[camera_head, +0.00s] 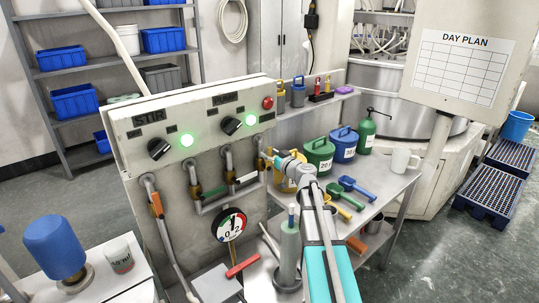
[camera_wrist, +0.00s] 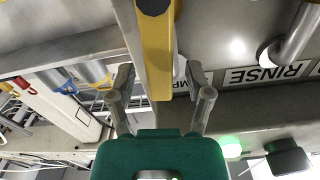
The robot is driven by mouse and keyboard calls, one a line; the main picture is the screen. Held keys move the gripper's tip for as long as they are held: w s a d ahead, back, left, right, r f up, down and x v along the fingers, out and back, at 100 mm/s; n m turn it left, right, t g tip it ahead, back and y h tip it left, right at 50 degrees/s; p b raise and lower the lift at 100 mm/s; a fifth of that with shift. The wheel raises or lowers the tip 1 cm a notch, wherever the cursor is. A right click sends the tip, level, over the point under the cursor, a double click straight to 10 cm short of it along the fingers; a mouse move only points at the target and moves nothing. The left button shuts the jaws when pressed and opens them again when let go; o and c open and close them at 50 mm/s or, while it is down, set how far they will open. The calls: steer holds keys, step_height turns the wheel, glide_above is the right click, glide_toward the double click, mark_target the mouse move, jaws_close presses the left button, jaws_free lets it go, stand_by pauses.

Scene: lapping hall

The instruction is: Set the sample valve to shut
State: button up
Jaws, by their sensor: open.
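In the wrist view a yellow valve lever (camera_wrist: 155,50) runs between the two fingers of my gripper (camera_wrist: 163,92). The fingers are open, with a gap on either side of the lever. The lever partly covers a label (camera_wrist: 190,83) on which only letters like "MP" show, so I cannot read its full name. In the head view my gripper (camera_head: 275,158) is at the right end of the valve row on the control panel (camera_head: 200,120). It hides most of the lever there, so whether the valve stands open or shut is unclear.
A RINSE label (camera_wrist: 263,75) and a pipe are beside the lever. Other levers include an orange one (camera_head: 156,205). A pressure gauge (camera_head: 229,224) sits below.

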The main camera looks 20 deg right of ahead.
steer(key=shift+w, duration=0.1)
jaws_close()
stand_by(0.4)
